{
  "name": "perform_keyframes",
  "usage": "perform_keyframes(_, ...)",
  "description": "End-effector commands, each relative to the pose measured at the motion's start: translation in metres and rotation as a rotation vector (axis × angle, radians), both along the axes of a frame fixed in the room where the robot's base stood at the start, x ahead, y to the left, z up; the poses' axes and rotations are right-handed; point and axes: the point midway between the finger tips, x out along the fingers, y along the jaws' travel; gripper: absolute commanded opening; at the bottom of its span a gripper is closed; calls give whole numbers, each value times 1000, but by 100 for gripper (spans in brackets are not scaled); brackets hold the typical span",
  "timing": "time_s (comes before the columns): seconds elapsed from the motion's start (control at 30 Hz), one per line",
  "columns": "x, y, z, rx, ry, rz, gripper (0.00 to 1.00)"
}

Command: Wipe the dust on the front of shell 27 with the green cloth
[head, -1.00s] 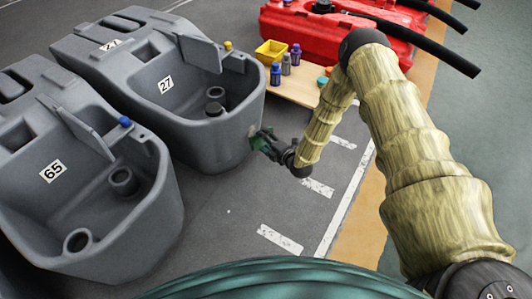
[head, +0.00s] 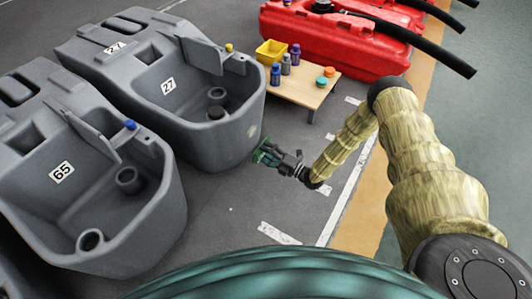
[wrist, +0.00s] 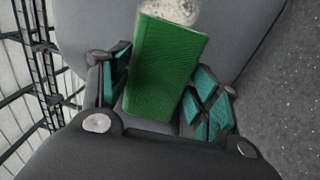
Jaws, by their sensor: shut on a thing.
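Shell 27 (head: 205,150) is the grey tank with a white 27 label in the head view. A pale, speckled dust patch (wrist: 170,12) lies on its grey front in the wrist view. My gripper (head: 266,154) is low in front of the shell's rounded front end. It is shut on the green cloth (wrist: 168,70), a folded, flat block between its teal-padded fingers. The cloth's far edge overlaps the lower part of the patch in the wrist view. I cannot tell whether cloth and shell touch.
Shell 65 (head: 150,225) stands to the left. A low wooden table (head: 300,97) with bottles, pucks and a yellow bin (head: 270,52) stands behind my gripper. Red tanks (head: 340,40) with black hoses are at the back. The floor in front of the shells is clear.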

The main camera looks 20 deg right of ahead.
Motion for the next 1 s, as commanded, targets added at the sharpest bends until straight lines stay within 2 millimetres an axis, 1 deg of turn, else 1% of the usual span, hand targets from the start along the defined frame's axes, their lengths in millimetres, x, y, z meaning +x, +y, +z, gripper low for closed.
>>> perform_keyframes(0.5,35,27,3,0,0,-1,43)
perform_keyframes(0.7,41,32,5,0,0,-1,43)
perform_keyframes(1.0,42,33,6,-1,1,-1,43)
